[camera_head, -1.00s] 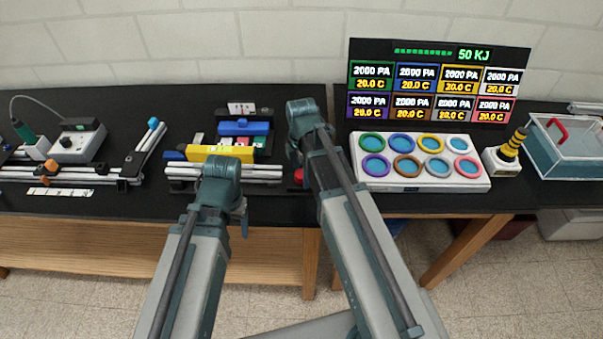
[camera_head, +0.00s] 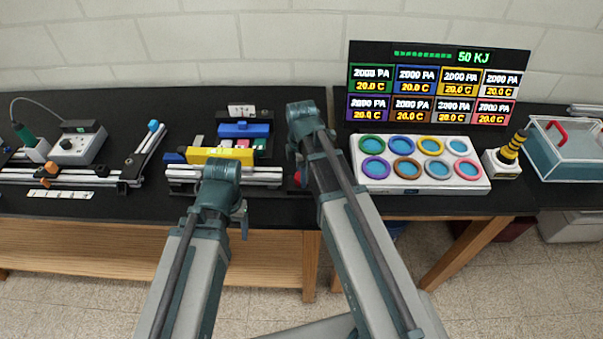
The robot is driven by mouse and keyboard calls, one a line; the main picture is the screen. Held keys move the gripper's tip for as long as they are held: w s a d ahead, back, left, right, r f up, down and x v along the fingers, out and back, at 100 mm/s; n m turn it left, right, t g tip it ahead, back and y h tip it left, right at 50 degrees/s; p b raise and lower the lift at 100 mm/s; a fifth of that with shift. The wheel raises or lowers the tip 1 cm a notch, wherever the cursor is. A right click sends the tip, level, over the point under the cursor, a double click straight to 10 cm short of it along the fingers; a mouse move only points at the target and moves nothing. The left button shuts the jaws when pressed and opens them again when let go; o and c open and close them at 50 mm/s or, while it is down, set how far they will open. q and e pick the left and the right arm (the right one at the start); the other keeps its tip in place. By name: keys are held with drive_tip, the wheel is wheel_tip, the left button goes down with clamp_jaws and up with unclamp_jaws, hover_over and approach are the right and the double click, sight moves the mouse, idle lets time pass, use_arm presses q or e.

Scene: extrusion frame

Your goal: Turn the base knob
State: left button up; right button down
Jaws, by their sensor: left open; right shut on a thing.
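A small red knob (camera_head: 297,179) shows at the right end of the extrusion frame (camera_head: 225,174), mostly covered by my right arm. I take it for the base knob. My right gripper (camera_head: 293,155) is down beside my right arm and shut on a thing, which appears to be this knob. The contact itself is hidden. My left gripper (camera_head: 243,215) is open, low in front of the frame and apart from it. Its fingers are mostly hidden by my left wrist.
A white tray with colored rings (camera_head: 420,186) stands close to the right of my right arm, before a display panel (camera_head: 440,55). A second rail assembly (camera_head: 140,160) and a grey dial box (camera_head: 78,144) are at left. Bare black tabletop lies between the assemblies.

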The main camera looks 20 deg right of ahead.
drive_tip(key=m, duration=1)
drive_tip(key=shift+m, duration=0.4)
drive_tip(key=m, duration=0.3)
drive_tip(key=shift+m, duration=0.3)
drive_tip(key=m, duration=0.3)
drive_tip(key=shift+m, duration=0.3)
drive_tip(key=m, duration=0.3)
drive_tip(key=shift+m, duration=0.4)
drive_tip(key=m, duration=0.6)
drive_tip(key=shift+m, duration=0.3)
